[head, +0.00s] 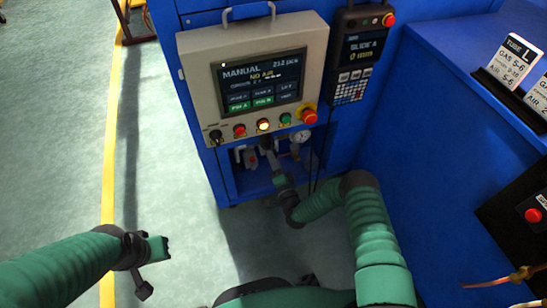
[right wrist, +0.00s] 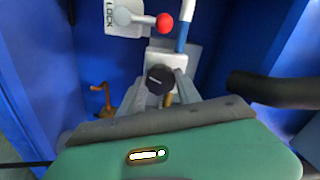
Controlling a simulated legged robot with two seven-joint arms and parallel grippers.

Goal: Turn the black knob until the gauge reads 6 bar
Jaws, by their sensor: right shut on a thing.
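The black knob (right wrist: 160,79) shows in the right wrist view, on the front of a pale block, with a light line across its face. My right gripper (right wrist: 161,88) has one grey finger on each side of it and is shut on it. In the head view my right gripper (head: 267,150) reaches into the recess under the control panel and hides the knob. The round white gauge (head: 302,136) sits just right of it; its needle is too small to read. My left gripper (head: 157,249) hangs over the floor at lower left, away from the cabinet; its jaw opening is unclear.
The control panel (head: 254,75) with buttons and a red stop knob overhangs the recess. A red-ended lever (right wrist: 164,22) beside a LOCK label is close above the knob. A black hose-like part (right wrist: 275,90) is at right. Open floor (head: 165,140) lies left of the cabinet.

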